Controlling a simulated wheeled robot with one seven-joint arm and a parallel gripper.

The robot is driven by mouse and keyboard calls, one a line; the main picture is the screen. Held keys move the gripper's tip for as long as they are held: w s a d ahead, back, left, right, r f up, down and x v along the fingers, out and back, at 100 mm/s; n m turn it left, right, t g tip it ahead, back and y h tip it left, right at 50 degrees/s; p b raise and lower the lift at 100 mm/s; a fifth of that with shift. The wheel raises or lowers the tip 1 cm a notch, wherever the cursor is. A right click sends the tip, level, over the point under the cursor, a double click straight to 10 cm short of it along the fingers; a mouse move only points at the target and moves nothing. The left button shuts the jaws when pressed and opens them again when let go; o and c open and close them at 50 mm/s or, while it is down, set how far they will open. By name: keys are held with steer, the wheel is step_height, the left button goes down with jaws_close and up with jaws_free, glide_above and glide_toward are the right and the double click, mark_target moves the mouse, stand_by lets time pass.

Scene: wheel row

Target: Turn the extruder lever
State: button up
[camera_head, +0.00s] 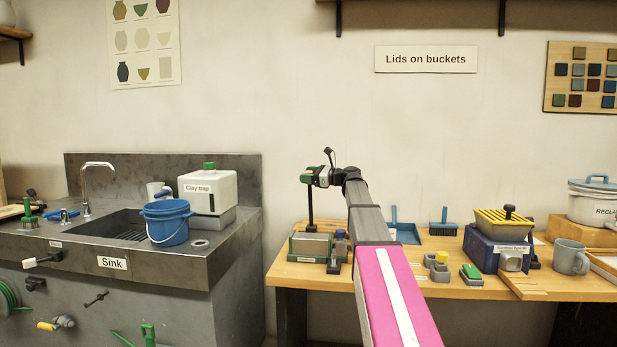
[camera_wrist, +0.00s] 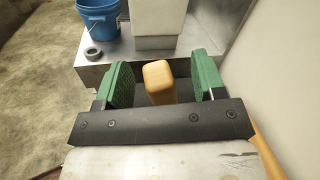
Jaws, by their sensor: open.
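My gripper (camera_head: 309,178) is at the end of my raised arm, above the left part of the wooden bench. In the wrist view my gripper (camera_wrist: 164,80) is open, with its two green pads apart. A light wooden handle end (camera_wrist: 158,75) stands between the pads, with gaps visible on both sides. It looks like the end of the extruder lever, but its lower part is hidden by the gripper body. In the head view a dark upright post (camera_head: 310,212) rises below my gripper from a grey and green device (camera_head: 308,245) on the bench. Whether this is the extruder is unclear.
A stone sink unit (camera_head: 237,249) stands left, with a blue bucket (camera_head: 167,226) and white clay trap (camera_head: 210,188). The bucket also shows in the wrist view (camera_wrist: 100,15). On the bench, a blue device (camera_head: 482,248) and grey mug (camera_head: 570,257) stand right.

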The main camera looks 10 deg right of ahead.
jaws_close()
steer(key=shift+w+d+r+m, duration=0.15)
steer(key=shift+w+d+m, duration=0.15)
steer(key=shift+w, duration=0.3)
steer(key=w+d+f+m+g, duration=0.1)
steer(key=w+m, duration=0.3)
steer(key=w, duration=0.4)
steer(key=w+d+f+m, duration=0.1)
steer(key=w+d+m, duration=0.3)
steer(key=w, duration=0.4)
steer(key=shift+w+d+f+g+h, duration=0.15)
steer(key=shift+w+f+g+h, duration=0.1)
steer(key=shift+f+g+h, duration=0.15)
jaws_free()
steer(key=v, duration=1)
steer(key=shift+d, duration=0.35)
